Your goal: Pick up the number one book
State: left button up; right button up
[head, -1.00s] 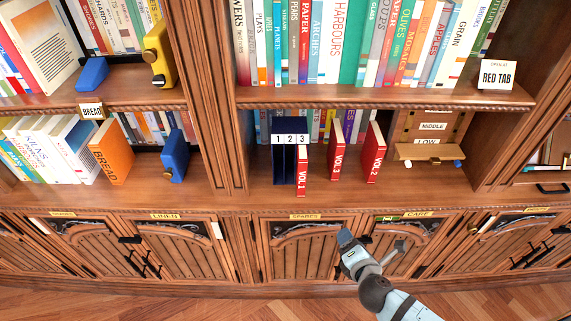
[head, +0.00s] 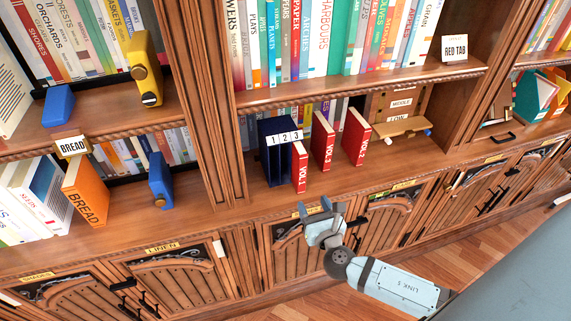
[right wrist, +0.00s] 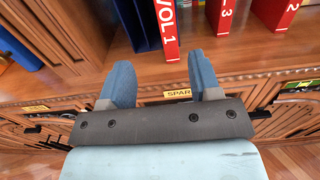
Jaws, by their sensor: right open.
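The red book VOL 1 (head: 299,167) stands upright on the shelf, just right of the dark blue slotted holder (head: 266,150) marked 1, 2, 3. VOL 3 (head: 323,140) and VOL 2 (head: 355,137) stand further right. My right gripper (head: 325,212) is open and empty, below and in front of VOL 1, before the cabinet doors. In the right wrist view VOL 1 (right wrist: 166,30) rises beyond and between the open fingers (right wrist: 161,80), apart from them. My left gripper is out of view.
The shelf front edge (head: 400,180) lies between my right gripper and the books. A wooden stand (head: 401,126) with a MIDDLE label is right of VOL 2. An orange BREAD book (head: 85,190) and a blue bookend (head: 160,180) stand at left.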

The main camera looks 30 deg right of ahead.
aim_at(302, 175)
jog(key=p+x, duration=0.1)
jog(key=x, duration=0.7)
jog(key=shift+w+d, duration=0.1)
jog(key=shift+w, duration=0.1)
jog(key=x, duration=0.2)
jog(key=p+x, duration=0.1)
jog(key=x, duration=0.1)
jog(key=shift+w+d, duration=0.3)
jog(key=shift+d, duration=0.2)
jog(key=shift+w, duration=0.4)
jog(key=shift+s, duration=0.1)
grip_shut()
